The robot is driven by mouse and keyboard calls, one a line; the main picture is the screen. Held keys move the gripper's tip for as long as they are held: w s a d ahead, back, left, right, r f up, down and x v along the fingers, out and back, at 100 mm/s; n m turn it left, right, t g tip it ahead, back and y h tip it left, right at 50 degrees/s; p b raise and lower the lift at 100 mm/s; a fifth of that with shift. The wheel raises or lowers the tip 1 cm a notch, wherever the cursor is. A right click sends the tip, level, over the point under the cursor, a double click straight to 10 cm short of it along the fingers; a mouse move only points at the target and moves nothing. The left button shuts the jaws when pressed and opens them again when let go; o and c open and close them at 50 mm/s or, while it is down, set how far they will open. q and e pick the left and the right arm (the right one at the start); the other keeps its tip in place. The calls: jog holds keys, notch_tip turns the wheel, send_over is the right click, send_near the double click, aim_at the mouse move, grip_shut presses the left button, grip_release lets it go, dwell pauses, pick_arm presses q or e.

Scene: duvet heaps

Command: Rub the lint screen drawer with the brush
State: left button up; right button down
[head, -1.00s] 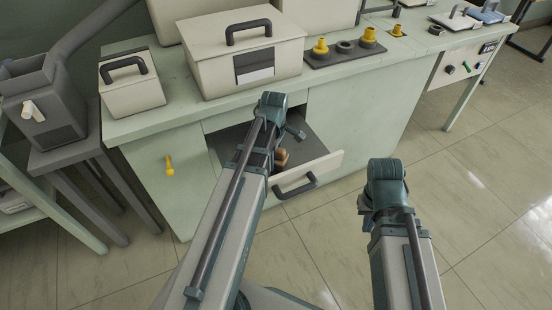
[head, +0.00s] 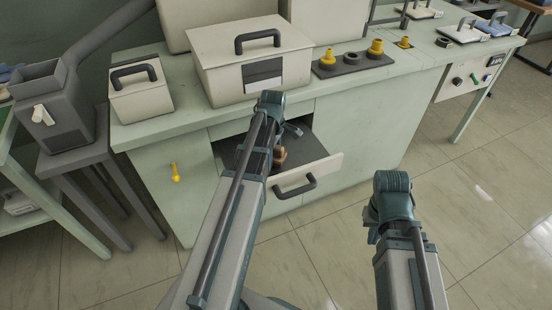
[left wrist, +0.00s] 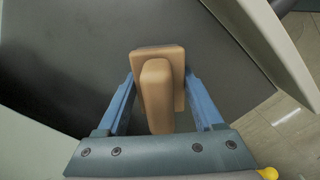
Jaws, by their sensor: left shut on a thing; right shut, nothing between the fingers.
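The lint screen drawer (head: 325,171) is pulled out of the green cabinet, with a pale front, dark handle and dark grey floor. The tan brush (head: 279,157) is at the drawer, partly hidden by my left arm in the head view. In the left wrist view the brush (left wrist: 157,95) sits between the blue fingers of my left gripper (left wrist: 163,90), over the grey drawer floor (left wrist: 60,60). The gripper is shut on it; whether the brush touches the floor is unclear. My right gripper (head: 371,230) is shut and empty, right of the drawer, its fingers mostly hidden.
The cabinet's worktop (head: 215,112) carries a large lidded box (head: 225,75), a small lidded box (head: 140,100) and a dark tray with yellow knobs (head: 352,66). A grey chute machine (head: 55,120) stands at left. The floor (head: 440,200) at right is clear.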

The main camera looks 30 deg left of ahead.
aim_at(290, 173)
pick_arm(q)
jog(key=shift+w+a, duration=0.45)
jog(key=shift+a, duration=0.05)
jog(key=shift+w+d+r, duration=0.1)
jog(key=shift+w+d, duration=0.45)
jog(key=shift+w, duration=0.1)
jog(key=shift+s+d, duration=1.2)
jog(key=shift+d, duration=0.2)
jog(key=shift+s+d, duration=1.15)
jog(key=shift+d, duration=0.25)
jog(key=shift+d, duration=0.1)
jog(key=shift+s+d, duration=1.2)
jog(key=shift+d, duration=0.1)
